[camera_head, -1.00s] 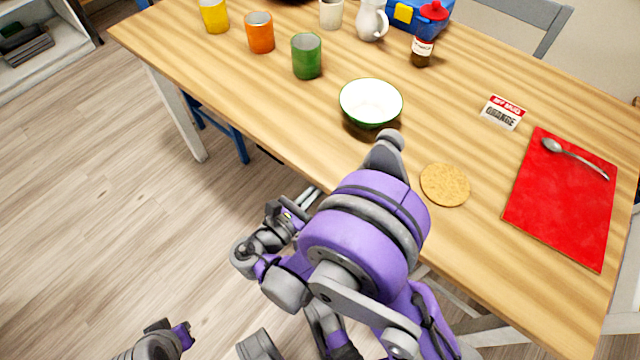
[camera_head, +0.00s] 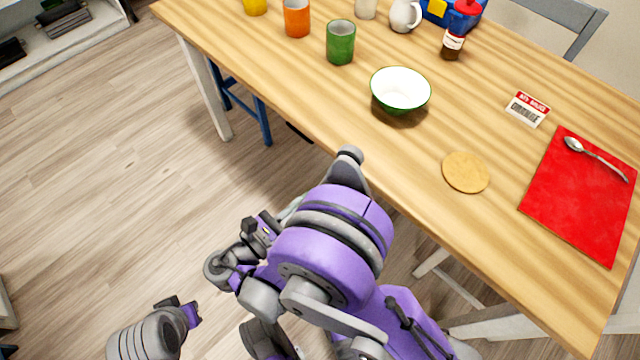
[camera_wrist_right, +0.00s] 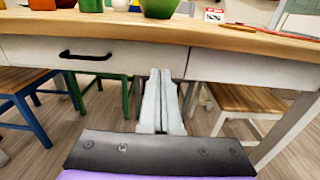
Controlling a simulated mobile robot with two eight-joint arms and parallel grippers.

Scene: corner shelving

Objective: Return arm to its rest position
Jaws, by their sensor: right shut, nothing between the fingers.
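My right gripper (camera_wrist_right: 160,76) is shut and empty in the right wrist view. Its two pale fingers lie together and point toward the table's front edge, below the tabletop. In the head view my purple and grey right arm is folded at the bottom centre, in front of the table, and mostly hides its gripper. A grey and purple part of mine shows at the lower left, but no left gripper can be made out.
The wooden table (camera_head: 300,100) carries a white and green bowl (camera_head: 401,90), a green cup (camera_head: 340,42), an orange cup (camera_head: 297,18), a round tan disc (camera_head: 466,172) and a red mat (camera_head: 580,205) with a spoon (camera_head: 597,158). The floor at left is clear.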

